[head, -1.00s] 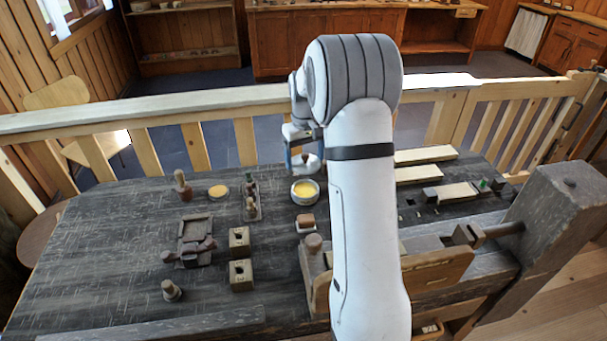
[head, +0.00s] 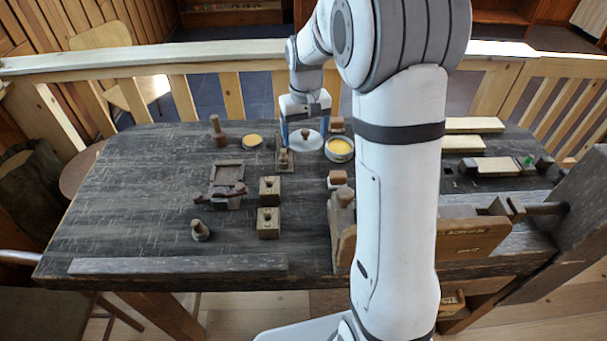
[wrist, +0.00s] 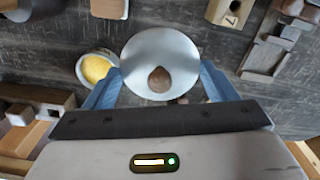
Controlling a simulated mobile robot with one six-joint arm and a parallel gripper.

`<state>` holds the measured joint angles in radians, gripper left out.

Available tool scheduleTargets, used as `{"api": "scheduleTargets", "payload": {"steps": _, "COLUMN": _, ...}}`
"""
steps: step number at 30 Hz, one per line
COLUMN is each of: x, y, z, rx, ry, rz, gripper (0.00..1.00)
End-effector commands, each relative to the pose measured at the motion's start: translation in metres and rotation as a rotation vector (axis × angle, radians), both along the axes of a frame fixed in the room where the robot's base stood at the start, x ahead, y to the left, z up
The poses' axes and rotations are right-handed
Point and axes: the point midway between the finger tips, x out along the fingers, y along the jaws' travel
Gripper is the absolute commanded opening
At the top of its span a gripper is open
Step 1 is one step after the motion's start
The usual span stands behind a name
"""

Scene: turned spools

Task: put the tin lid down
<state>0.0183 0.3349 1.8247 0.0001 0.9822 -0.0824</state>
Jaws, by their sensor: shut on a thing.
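The tin lid (head: 304,146) is a shiny silver disc with a brown knob. It also fills the middle of the wrist view (wrist: 140,55). My gripper (head: 304,128) is shut on the lid, with the blue fingers at either side of its rim in the wrist view (wrist: 162,78). The lid looks level and is over the far part of the table, just left of the open tin in the head view. I cannot tell whether it touches the table. The round tin (head: 340,156) stands uncovered with yellow contents (wrist: 96,68).
The dark table (head: 130,190) has bare room at left. Two wooden blocks (head: 269,189) stand nearer me. A railing (head: 230,66) runs behind.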

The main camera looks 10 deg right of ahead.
Motion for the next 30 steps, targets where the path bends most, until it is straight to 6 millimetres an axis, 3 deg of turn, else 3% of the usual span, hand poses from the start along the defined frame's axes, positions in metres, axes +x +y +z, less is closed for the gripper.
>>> {"api": "scheduleTargets", "payload": {"steps": 9, "x": -0.005, "y": 0.006, "z": -0.056, "rx": 0.0, "ry": 0.003, "rz": -0.001, "gripper": 0.57}}
{"api": "scheduleTargets", "payload": {"steps": 16, "x": -0.004, "y": 0.006, "z": -0.075, "rx": 0.0, "ry": 0.002, "rz": -0.001, "gripper": 0.57}}
{"api": "scheduleTargets", "payload": {"steps": 21, "x": -0.004, "y": 0.006, "z": -0.099, "rx": 0.0, "ry": 0.004, "rz": 0.0, "gripper": 0.57}}
{"api": "scheduleTargets", "payload": {"steps": 30, "x": -0.004, "y": 0.006, "z": -0.104, "rx": 0.0, "ry": -0.001, "rz": 0.0, "gripper": 0.57}}
